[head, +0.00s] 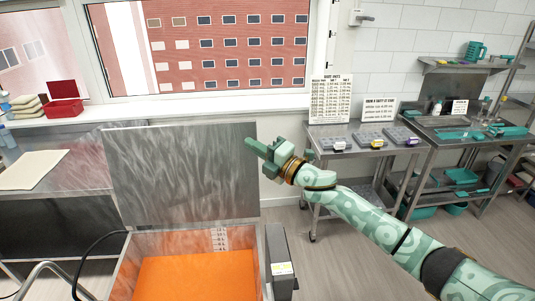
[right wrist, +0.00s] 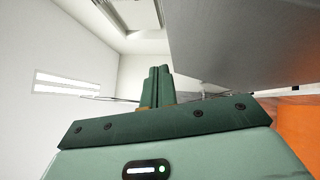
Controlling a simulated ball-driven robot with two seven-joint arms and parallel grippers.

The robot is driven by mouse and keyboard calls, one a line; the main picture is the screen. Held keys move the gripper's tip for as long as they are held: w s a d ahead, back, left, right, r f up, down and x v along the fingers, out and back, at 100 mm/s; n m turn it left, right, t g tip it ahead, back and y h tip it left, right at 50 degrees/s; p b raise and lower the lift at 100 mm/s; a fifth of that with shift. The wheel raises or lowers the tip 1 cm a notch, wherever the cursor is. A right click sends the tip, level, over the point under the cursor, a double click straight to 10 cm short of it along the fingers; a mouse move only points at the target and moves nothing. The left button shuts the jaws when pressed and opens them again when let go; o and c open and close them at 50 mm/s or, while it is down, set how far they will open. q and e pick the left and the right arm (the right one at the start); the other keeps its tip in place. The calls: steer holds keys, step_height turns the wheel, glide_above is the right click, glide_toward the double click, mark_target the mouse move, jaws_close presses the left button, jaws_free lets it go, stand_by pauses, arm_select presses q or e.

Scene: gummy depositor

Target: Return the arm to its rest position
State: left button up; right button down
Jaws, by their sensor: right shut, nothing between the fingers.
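My right arm comes in from the lower right of the head view. Its green gripper (head: 256,147) is raised in front of the upper right corner of an upright metal lid (head: 170,180). In the right wrist view the right gripper's fingers (right wrist: 158,82) are together, shut and empty, with the metal panel (right wrist: 240,40) to their right. I cannot tell whether the gripper touches the lid. My left gripper is in neither view.
An open metal tank (head: 185,243) holding orange material (head: 195,275) stands below the lid. A dark control box (head: 281,262) is on its right side. A steel table (head: 350,145) with trays stands behind the arm. Floor (head: 330,265) is clear right of the tank.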

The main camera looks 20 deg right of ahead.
steer(key=d+f+m+h+b, duration=0.1)
steer(key=d+f+m+h, duration=0.3)
steer(key=d+f+m, duration=0.45)
steer(key=d+f+m+h+b, duration=0.25)
steer(key=d+f+h, duration=0.2)
steer(key=f, duration=0.65)
steer(key=s+d+f+m+g+h+b, duration=0.15)
steer(key=s+f, duration=0.35)
steer(key=f, duration=0.5)
steer(key=s+d+f+m+g+h+b, duration=0.1)
steer(key=s+d+f+m+g, duration=0.2)
steer(key=f, duration=0.6)
steer(key=s+f+m+g+h+b, duration=0.1)
steer(key=s+f+m, duration=0.2)
steer(key=s+f, duration=0.5)
steer(key=s+a+f+m+g+b, duration=0.1)
steer(key=s+f+m+g+b, duration=0.15)
steer(key=s+f, duration=0.85)
steer(key=s+a+f+m+g+b, duration=0.1)
steer(key=s+a+f+g+b, duration=0.15)
steer(key=s+f, duration=0.8)
steer(key=s+a+f+g+b, duration=0.1)
steer(key=s+f, duration=0.3)
steer(key=s, duration=0.8)
steer(key=s+a+f+m+g+b, duration=0.1)
steer(key=s+a+f+g, duration=0.3)
steer(key=s, duration=0.7)
steer(key=shift+s+a+f+y+b, duration=0.3)
steer(key=shift+s+f+b, duration=0.1)
steer(key=shift+f+b, duration=0.3)
